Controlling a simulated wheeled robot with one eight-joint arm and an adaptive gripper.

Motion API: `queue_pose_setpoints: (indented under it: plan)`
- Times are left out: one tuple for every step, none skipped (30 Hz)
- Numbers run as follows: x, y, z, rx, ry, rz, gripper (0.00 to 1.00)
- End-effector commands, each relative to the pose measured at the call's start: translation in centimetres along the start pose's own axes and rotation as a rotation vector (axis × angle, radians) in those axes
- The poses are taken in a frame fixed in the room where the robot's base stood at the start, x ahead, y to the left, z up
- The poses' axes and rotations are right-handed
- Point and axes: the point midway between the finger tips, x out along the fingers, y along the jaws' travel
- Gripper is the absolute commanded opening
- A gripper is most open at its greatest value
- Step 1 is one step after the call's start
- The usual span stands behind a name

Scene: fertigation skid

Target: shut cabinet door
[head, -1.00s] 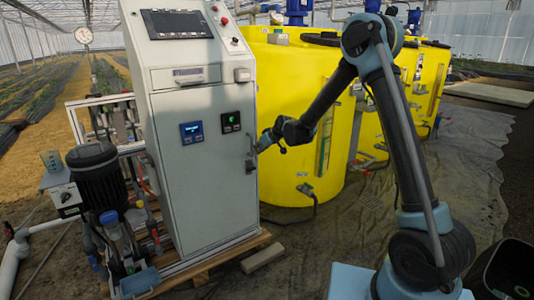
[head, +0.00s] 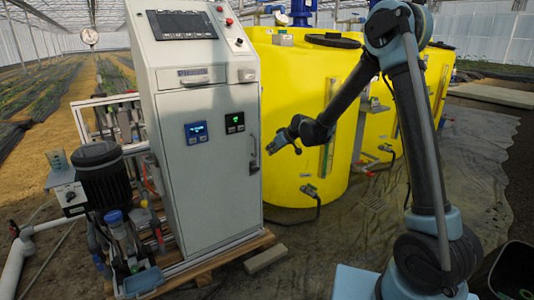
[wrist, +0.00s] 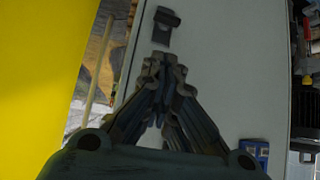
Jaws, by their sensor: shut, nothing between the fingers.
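The grey-white cabinet door (head: 212,180) is on the front of the tall control cabinet in the head view. It looks flush with its frame, with no clear gap along its edges. Its handle (head: 253,155) is at the door's right edge. My gripper (head: 270,149) is just right of the handle, apart from it and empty. In the wrist view the shut fingers (wrist: 163,65) point toward the pale door (wrist: 222,60), with the dark handle (wrist: 166,27) beyond the tips. Whether the latch is engaged cannot be told.
Yellow tanks (head: 298,95) stand close behind my arm and right of the cabinet. A black pump motor (head: 103,172) and pipes are at left. The cabinet stands on a wooden pallet (head: 225,262), with a loose block (head: 264,258) at its right. Open floor lies right of that.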

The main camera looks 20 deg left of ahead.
Motion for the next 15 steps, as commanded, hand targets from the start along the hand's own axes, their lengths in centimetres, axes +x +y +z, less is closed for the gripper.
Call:
queue_pose_setpoints:
  plan:
    - [-0.9, 0.0, 0.0, 0.000, 0.000, 0.001, 0.00]
    - [-1.3, 0.1, 0.0, 0.000, 0.000, 0.000, 0.00]
    - [-1.9, 0.1, 0.0, 0.000, 0.000, 0.000, 0.00]
    - [-2.3, 0.1, 0.0, 0.000, 0.000, 0.000, 0.00]
    - [-2.8, 0.1, 0.1, 0.001, 0.000, 0.000, 0.00]
    - [-3.3, 0.1, 0.1, 0.001, 0.000, 0.000, 0.00]
    - [-3.7, 0.1, 0.1, 0.001, -0.001, 0.000, 0.00]
    - [-4.1, 0.1, 0.1, 0.001, -0.001, 0.000, 0.00]
    - [-4.6, 0.1, 0.1, 0.001, -0.001, 0.000, 0.00]
    - [-5.0, 0.1, 0.1, 0.000, -0.001, -0.001, 0.00]
    - [-5.3, 0.1, 0.1, 0.000, -0.001, -0.001, 0.00]
    - [-5.7, 0.1, 0.1, 0.000, -0.001, -0.001, 0.00]
    - [-6.0, 0.1, 0.1, -0.001, -0.002, -0.001, 0.00]
    - [-6.2, 0.1, 0.1, -0.001, -0.002, -0.001, 0.00]
    - [-6.5, 0.1, 0.1, -0.001, -0.002, -0.001, 0.00]
